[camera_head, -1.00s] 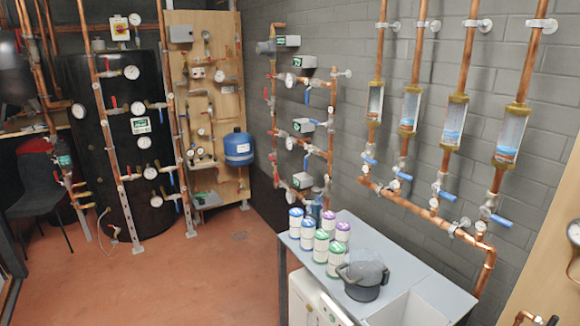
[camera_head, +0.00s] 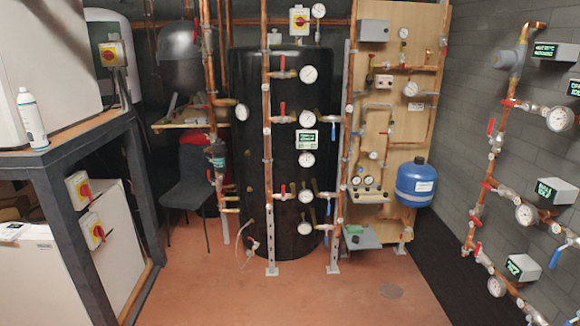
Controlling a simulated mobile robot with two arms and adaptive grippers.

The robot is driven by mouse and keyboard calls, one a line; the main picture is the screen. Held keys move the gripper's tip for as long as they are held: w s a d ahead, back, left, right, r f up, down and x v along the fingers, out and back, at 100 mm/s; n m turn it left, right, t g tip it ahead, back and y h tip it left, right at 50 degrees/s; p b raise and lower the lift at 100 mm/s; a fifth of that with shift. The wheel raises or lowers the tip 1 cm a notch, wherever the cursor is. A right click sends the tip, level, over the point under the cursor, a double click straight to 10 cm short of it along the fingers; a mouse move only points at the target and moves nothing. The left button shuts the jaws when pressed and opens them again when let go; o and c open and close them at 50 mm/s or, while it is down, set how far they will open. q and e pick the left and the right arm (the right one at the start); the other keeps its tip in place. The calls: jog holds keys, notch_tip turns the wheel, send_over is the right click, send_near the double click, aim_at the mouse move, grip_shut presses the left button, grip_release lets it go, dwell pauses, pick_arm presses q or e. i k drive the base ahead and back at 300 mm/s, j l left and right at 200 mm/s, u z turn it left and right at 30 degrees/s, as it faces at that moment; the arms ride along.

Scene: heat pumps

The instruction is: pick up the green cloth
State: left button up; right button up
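A small green item (camera_head: 354,229), possibly the green cloth, lies on a low grey shelf (camera_head: 364,240) at the foot of the wooden panel. It is too small to tell for certain that it is cloth. Neither of my grippers is in view.
A black tank (camera_head: 260,150) with pipes and gauges stands left of the wooden panel (camera_head: 418,110). A blue vessel (camera_head: 415,186) hangs on the panel. A dark chair (camera_head: 186,196) and a dark-framed bench (camera_head: 75,155) are at left; wall pipes are at right. The red floor (camera_head: 290,295) is clear.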

aim_at(353, 230)
jog(key=i+z, duration=0.15)
jog(key=i, duration=0.5)
jog(key=i+j+z, duration=0.2)
jog(key=i, duration=0.45)
jog(key=i+j+z, duration=0.15)
jog(key=i, duration=0.5)
jog(key=i+l+z, duration=0.15)
jog(key=i, duration=0.35)
jog(key=i+l+z, duration=0.1)
jog(key=i+l, duration=0.15)
jog(key=i, duration=0.25)
jog(key=i+l+z, duration=0.15)
jog(key=i, duration=0.4)
jog(key=i+l+u, duration=0.35)
jog(key=i+l, duration=0.4)
